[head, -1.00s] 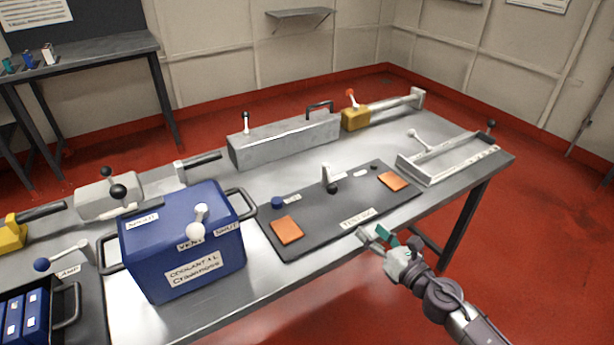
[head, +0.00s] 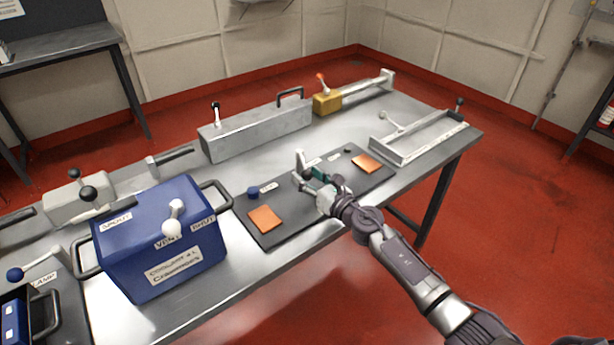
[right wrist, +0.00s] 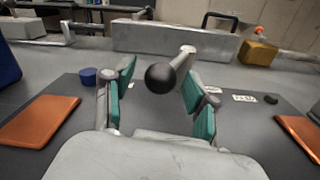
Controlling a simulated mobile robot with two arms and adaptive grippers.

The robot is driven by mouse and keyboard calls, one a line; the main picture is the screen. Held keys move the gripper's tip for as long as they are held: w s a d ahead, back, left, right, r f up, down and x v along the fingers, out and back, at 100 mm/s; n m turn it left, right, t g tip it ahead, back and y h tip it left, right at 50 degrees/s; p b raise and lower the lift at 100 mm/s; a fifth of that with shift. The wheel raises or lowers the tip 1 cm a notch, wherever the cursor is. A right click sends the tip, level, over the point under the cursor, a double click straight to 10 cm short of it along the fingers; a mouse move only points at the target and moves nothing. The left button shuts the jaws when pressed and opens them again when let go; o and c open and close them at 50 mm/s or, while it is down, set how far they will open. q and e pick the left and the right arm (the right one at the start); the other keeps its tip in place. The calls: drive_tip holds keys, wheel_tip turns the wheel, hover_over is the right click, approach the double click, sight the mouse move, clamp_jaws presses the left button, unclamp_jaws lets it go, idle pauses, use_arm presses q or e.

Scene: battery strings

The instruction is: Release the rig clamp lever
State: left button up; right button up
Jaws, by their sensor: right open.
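The clamp lever (head: 300,160) is a pale lever on the dark rig mat (head: 287,213). In the right wrist view the lever (right wrist: 184,60) leans toward the camera and ends in a black ball (right wrist: 161,77). My right gripper (head: 309,179) is open at the lever. In the right wrist view its teal-padded fingers (right wrist: 158,84) stand on either side of the ball, with gaps showing. In the head view the gripper hides the ball and the lever's lower part. My left gripper is not in view.
Orange pads (head: 265,219) (head: 367,163) and a blue knob (head: 253,193) are on the mat. A blue coolant box (head: 160,240) stands left, a long grey block (head: 255,132) behind, and a metal tray (head: 420,147) right. Open floor lies at the front right.

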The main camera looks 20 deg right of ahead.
drive_tip(key=shift+w+a, duration=0.1)
drive_tip(key=shift+w, duration=0.15)
clamp_jaws()
